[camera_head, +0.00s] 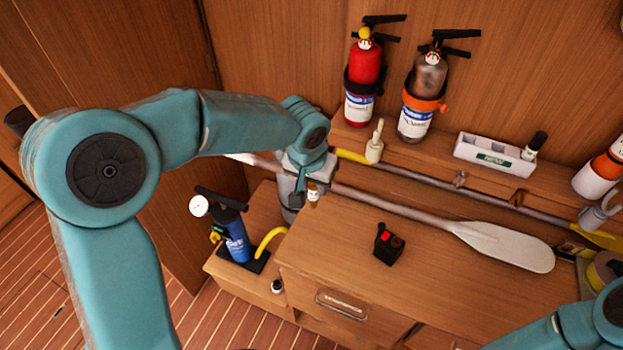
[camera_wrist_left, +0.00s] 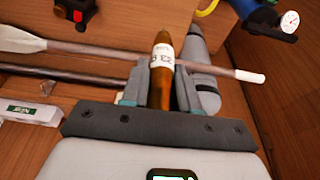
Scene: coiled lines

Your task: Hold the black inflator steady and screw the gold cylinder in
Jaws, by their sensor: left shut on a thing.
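The black inflator (camera_head: 387,244) with a red patch stands on the wooden counter in the head view. Part of it also shows at the top left of the left wrist view (camera_wrist_left: 78,8). The gold cylinder (camera_head: 313,195) with a white label is in my left gripper (camera_head: 311,179). In the left wrist view the gold cylinder (camera_wrist_left: 162,75) sits between the two fingers of my left gripper (camera_wrist_left: 161,88), its tapered end pointing away. The gripper is shut on it, left of the inflator and apart from it. My right gripper is out of view; only its teal arm shows at the lower right.
A white-bladed paddle (camera_head: 505,246) lies behind the inflator. A blue pump (camera_head: 236,242) with a gauge stands at the left. A grey cylinder (camera_wrist_left: 200,65) is close to my left gripper. Counter front is clear.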

